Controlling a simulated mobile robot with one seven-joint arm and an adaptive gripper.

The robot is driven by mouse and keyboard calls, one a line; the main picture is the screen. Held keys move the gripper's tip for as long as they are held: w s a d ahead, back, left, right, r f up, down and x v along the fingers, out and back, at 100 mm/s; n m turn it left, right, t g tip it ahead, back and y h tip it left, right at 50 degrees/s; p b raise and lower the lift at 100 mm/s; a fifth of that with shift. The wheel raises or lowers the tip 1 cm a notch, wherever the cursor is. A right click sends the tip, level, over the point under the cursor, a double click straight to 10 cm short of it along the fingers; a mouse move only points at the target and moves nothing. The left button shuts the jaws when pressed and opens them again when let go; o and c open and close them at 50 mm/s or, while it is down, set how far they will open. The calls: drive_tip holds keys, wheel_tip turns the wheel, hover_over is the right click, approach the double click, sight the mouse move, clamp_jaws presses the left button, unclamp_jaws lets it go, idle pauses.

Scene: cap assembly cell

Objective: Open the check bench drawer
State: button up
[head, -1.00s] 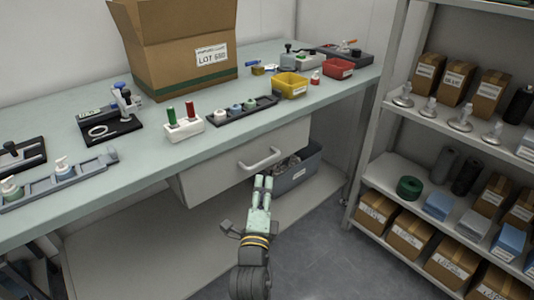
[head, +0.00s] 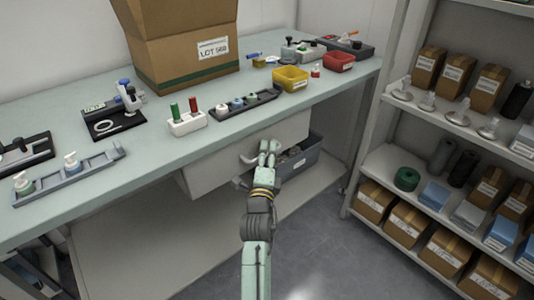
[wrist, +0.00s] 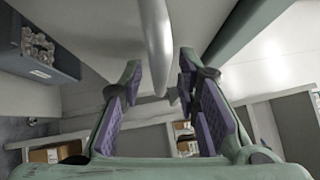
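The check bench drawer (head: 212,174) is a pale grey front under the worktop, and it looks shut. Its curved bar handle (head: 248,159) is partly hidden behind my gripper (head: 269,149), which is at the handle's right part in the head view. In the wrist view, the handle (wrist: 158,45) comes down from the top edge between the two purple-padded fingers of my gripper (wrist: 160,70). The fingers are apart, with a visible gap on each side of the bar. I cannot tell whether either finger touches it.
A grey bin (head: 300,160) with loose parts sits just right of the drawer. The bench top (head: 160,158) above holds a carton (head: 185,60), fixtures, and yellow (head: 291,79) and red (head: 339,62) trays. A stocked shelf rack (head: 372,125) stands at right. Floor between is clear.

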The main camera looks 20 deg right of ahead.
drive_tip(key=shift+c, duration=0.5)
clamp_jaws()
